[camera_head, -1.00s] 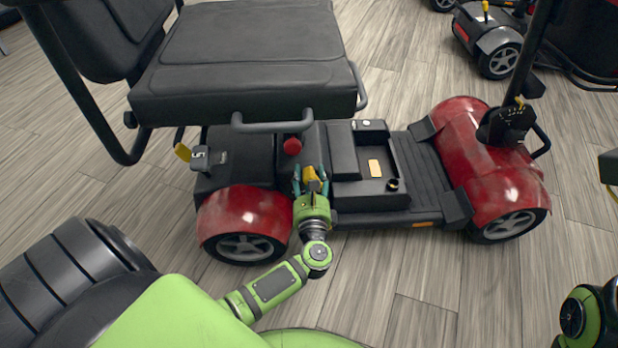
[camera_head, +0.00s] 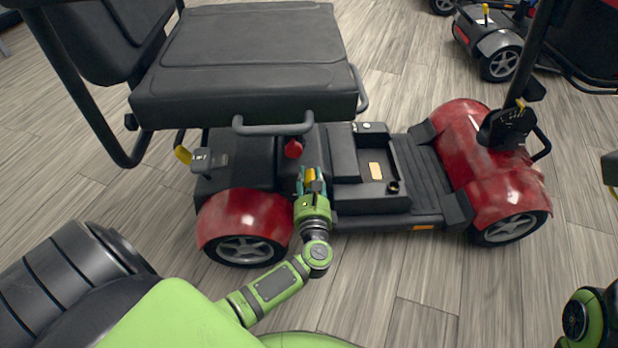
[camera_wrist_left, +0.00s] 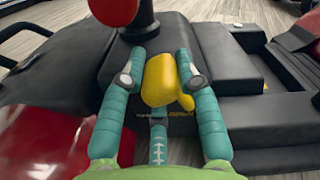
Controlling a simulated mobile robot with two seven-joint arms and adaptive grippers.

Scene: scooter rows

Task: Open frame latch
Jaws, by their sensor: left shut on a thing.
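The frame latch is a yellow lever (camera_head: 311,175) low on the red and black scooter, just below a red knob (camera_head: 293,148). In the left wrist view the yellow lever (camera_wrist_left: 163,84) lies between the two teal fingers, with its rounded end towards me. My left gripper (camera_head: 312,171) is shut on the lever, one finger on each side of it. The fingers partly cover the lever in the head view. My right gripper is not in view.
The black seat (camera_head: 245,65) and its grey bar (camera_head: 272,127) overhang just behind my left gripper. The red rear fender (camera_head: 243,213) is close on its left, and the black deck (camera_head: 418,165) is on its right. Another scooter (camera_head: 490,40) stands at the back right.

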